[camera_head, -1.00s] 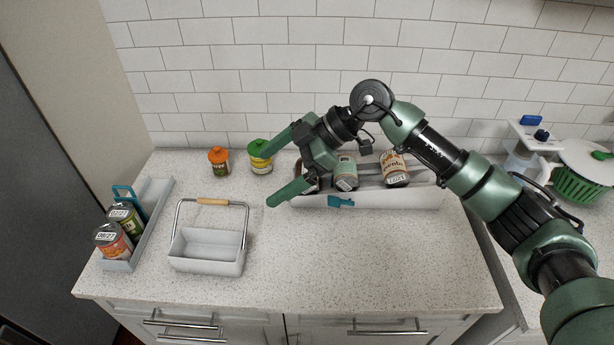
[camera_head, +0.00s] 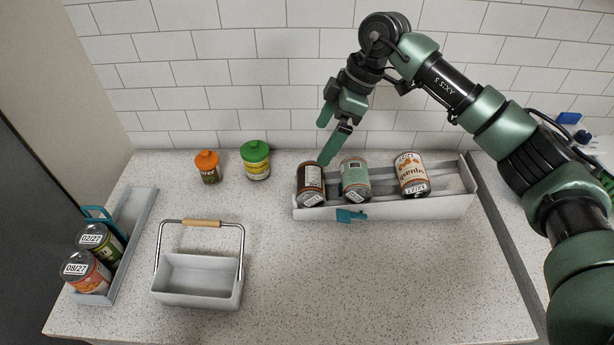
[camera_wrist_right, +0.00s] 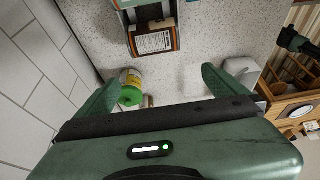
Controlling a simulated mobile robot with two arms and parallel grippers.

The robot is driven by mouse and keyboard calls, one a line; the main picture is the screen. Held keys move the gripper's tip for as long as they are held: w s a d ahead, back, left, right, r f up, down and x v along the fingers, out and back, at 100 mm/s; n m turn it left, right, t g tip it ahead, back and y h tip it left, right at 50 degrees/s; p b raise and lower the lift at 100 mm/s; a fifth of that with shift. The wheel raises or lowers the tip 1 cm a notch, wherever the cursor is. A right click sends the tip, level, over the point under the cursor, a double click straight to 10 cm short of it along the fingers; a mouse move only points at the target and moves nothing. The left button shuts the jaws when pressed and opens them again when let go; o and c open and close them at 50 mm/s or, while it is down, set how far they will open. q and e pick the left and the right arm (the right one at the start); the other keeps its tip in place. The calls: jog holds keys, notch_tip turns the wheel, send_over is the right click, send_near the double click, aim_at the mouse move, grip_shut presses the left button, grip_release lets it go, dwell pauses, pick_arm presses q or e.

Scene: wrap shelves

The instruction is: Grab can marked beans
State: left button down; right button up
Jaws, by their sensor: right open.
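No label clearly reading "beans" can be made out. A grey rack (camera_head: 420,209) holds a brown can (camera_head: 311,179), a teal can (camera_head: 355,175) and a cream-and-orange can (camera_head: 411,171). The cream can's lettering is only partly readable. My right gripper (camera_head: 326,137) is open and empty, with its fingers above and behind the brown can. In the right wrist view the brown can (camera_wrist_right: 154,40) with its white label lies ahead of the open fingers (camera_wrist_right: 157,78). My left gripper is not in view.
Left of the rack stand an orange-lidded jar (camera_head: 208,168) and a green-lidded yellow container (camera_head: 256,162). A handled grey basket (camera_head: 197,299) sits in front. A left tray (camera_head: 134,222) holds cans dated 02/27 (camera_head: 101,243) and 08/27 (camera_head: 87,271). Counter right of the basket is clear.

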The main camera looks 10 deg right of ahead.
jog(key=b, duration=0.6)
send_over(312, 175)
jog(key=d, duration=0.3)
jog(key=f, duration=0.4)
jog(key=s+f, duration=0.1)
jog(key=f, duration=0.1)
jog(key=shift+a+f, duration=0.25)
jog(key=shift+f, duration=0.15)
jog(key=shift+w+f, duration=0.1)
jog(key=shift+f, duration=0.1)
jog(key=shift+a+f, duration=0.15)
jog(key=shift+f, duration=0.15)
jog(key=p+x, duration=0.2)
jog(key=x, duration=0.4)
jog(key=shift+w+f+p, duration=0.1)
jog(key=shift+w+p, duration=0.05)
jog(key=shift+p, duration=0.15)
jog(key=shift+a+f, duration=0.15)
jog(key=shift+f, duration=0.15)
jog(key=c, duration=1.5)
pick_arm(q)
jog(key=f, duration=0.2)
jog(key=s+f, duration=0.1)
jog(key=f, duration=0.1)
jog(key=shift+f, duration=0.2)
pick_arm(e)
jog(key=shift+o, duration=0.2)
jog(key=shift+r, duration=0.15)
